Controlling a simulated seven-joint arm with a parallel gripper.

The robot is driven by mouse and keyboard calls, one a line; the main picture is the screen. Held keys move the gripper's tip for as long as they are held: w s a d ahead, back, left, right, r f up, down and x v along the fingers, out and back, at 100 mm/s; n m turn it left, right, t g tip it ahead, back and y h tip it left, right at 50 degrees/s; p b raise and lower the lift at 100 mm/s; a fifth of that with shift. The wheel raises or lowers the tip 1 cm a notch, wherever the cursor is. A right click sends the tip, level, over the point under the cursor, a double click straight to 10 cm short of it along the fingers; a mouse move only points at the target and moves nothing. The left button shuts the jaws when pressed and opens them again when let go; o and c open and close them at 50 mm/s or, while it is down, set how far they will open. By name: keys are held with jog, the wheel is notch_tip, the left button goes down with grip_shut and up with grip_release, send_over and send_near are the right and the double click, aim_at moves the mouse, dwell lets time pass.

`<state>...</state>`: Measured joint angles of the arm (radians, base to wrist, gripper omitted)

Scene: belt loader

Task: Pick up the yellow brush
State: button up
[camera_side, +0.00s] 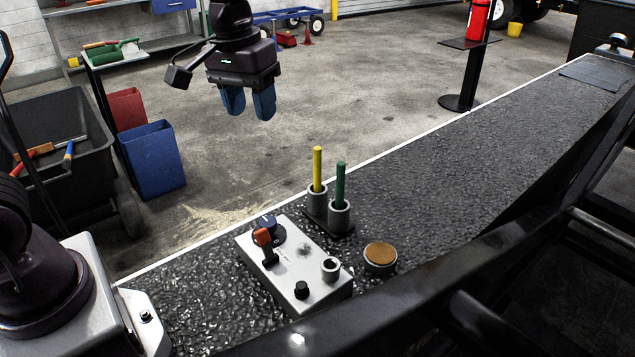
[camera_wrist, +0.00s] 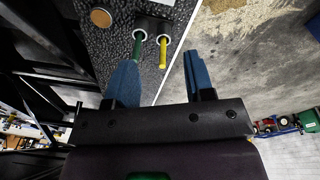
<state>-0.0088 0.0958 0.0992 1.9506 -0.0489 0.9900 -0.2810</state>
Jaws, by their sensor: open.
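The yellow brush (camera_side: 317,169) stands upright in a grey cup of a small two-cup holder (camera_side: 318,222) on the black textured surface; only its yellow handle shows. A green stick (camera_side: 340,183) stands in the other cup beside it. My gripper (camera_side: 248,104) hangs above and to the left of the holder in the side view, with its blue fingers apart and nothing between them. In the wrist view, my gripper (camera_wrist: 160,75) is open, and the yellow brush (camera_wrist: 163,56) shows beyond and between the fingertips. The green stick (camera_wrist: 137,50) is near the left finger.
A control box (camera_side: 293,270) with an orange-topped lever and knobs sits in front of the holder. A round brown-topped button (camera_side: 380,257) is to its right. Red and blue bins (camera_side: 152,160) stand on the floor at left.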

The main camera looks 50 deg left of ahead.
aim_at(317, 161)
jog(key=w+a+f+n, duration=0.1)
jog(key=w+f+n, duration=0.1)
jog(key=w, duration=0.3)
jog(key=w+a+f+n, duration=0.1)
jog(key=w+f+n, duration=0.1)
jog(key=w+n, duration=0.3)
jog(key=w+a+f+n+g, duration=0.1)
jog(key=w+f+n, duration=0.1)
jog(key=w+n, duration=0.2)
jog(key=shift+w+a, duration=0.2)
jog(key=shift+w, duration=0.3)
jog(key=shift+w+a, duration=0.15)
jog(key=shift+w, duration=0.3)
jog(key=shift+d+r+n, duration=0.1)
jog(key=shift+r+n, duration=0.05)
jog(key=shift+n, duration=0.85)
jog(key=shift+s+f, duration=0.1)
jog(key=shift+f, duration=0.35)
notch_tip(317, 161, down, 12)
jog(key=shift+f, duration=0.1)
grip_shut()
